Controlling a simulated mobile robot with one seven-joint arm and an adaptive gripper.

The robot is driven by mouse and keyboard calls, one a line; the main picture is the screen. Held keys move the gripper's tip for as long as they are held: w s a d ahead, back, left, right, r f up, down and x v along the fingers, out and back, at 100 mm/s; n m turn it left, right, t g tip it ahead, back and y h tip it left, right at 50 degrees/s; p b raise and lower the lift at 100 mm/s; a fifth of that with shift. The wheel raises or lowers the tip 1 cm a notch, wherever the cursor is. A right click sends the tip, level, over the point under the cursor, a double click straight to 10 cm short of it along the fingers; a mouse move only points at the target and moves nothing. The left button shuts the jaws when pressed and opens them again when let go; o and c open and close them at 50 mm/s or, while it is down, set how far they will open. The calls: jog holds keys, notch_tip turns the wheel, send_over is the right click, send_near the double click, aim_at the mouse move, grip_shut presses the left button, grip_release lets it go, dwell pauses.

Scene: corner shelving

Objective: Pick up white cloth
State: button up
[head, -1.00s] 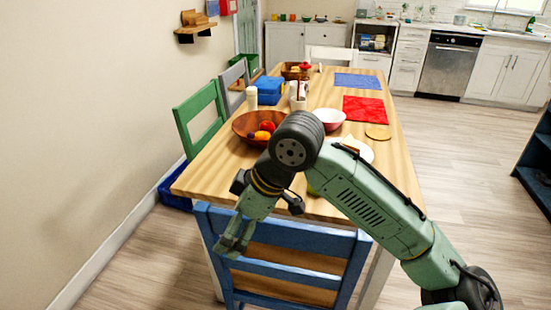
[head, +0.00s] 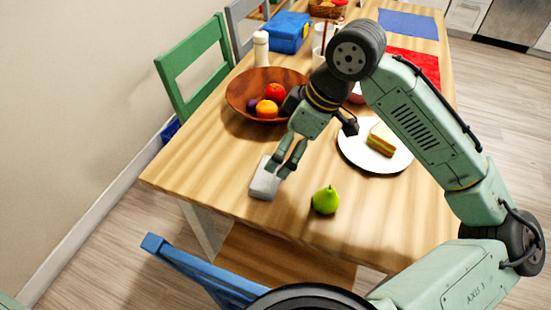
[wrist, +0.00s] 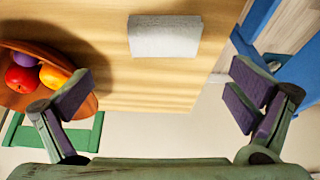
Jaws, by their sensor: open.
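The white cloth (head: 264,180) is a small, greyish-white folded block lying flat on the wooden table near its front left edge. In the wrist view the cloth (wrist: 165,37) is at the top middle, ahead of and between my fingers. My gripper (head: 282,168) appears over the cloth's right side in the head view. Its fingers (wrist: 160,95) are spread wide in the wrist view, with nothing between them. The gap between fingers and cloth is hard to judge.
A wooden fruit bowl (head: 243,98) stands behind the cloth. A blue chair (head: 205,277) stands at the table's front edge. Bare tabletop (head: 210,155) lies left of the cloth.

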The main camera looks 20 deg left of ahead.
send_over(267, 173)
jog(key=d, duration=0.2)
jog(key=f, duration=0.4)
jog(key=shift+w+d+f, duration=0.15)
jog(key=shift+d, duration=0.05)
jog(key=shift+p+x, duration=0.75)
jog(key=shift+x, duration=2.2)
jog(key=shift+c, duration=0.5)
jog(key=shift+d, duration=0.1)
jog(key=c, duration=0.9)
jog(key=shift+o, duration=0.2)
